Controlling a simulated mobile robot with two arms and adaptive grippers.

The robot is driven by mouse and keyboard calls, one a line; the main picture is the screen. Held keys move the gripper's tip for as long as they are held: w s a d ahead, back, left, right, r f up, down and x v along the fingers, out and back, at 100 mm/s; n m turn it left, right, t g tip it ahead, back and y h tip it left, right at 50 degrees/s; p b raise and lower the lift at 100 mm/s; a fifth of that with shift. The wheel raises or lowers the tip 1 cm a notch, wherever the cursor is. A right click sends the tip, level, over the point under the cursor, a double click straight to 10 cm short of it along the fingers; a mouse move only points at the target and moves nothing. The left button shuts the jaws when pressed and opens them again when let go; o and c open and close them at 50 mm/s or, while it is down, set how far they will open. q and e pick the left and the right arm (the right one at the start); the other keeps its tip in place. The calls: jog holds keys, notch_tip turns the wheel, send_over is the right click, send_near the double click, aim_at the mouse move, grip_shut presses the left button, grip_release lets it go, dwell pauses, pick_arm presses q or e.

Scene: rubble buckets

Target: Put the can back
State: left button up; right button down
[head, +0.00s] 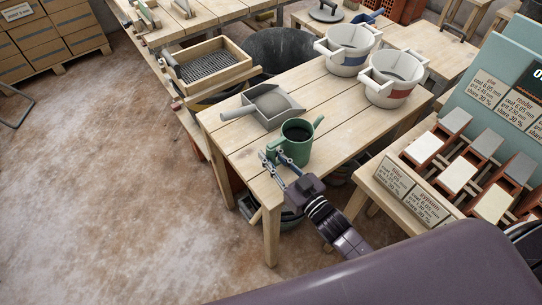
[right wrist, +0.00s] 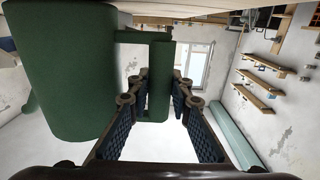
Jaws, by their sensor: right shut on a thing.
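The can (head: 296,146) is green, with a dark open top, a spout at its upper right and a handle on its near left side. It is upright at the near end of the wooden table (head: 330,108); I cannot tell whether its base touches the top. My right gripper (head: 276,164) reaches it from the near side and is shut on the handle. In the right wrist view the green can (right wrist: 62,75) fills the left, and its handle passes between the fingers of the gripper (right wrist: 160,98). My left gripper is not in view.
A grey scoop (head: 270,104) lies just behind the can. A sample stand (head: 468,165) is close on the right. Open floor (head: 100,180) lies left.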

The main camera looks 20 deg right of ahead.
jog(key=shift+f, duration=0.15)
jog(key=c, duration=1.8)
grip_release()
jog(key=shift+f, duration=0.1)
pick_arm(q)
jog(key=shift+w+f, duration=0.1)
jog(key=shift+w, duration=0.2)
pick_arm(e)
jog(key=shift+o, duration=0.2)
jog(key=shift+r, duration=0.2)
pick_arm(q)
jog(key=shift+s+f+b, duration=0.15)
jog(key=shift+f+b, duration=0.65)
jog(key=shift+b, duration=0.15)
pick_arm(e)
jog(key=v, duration=1.2)
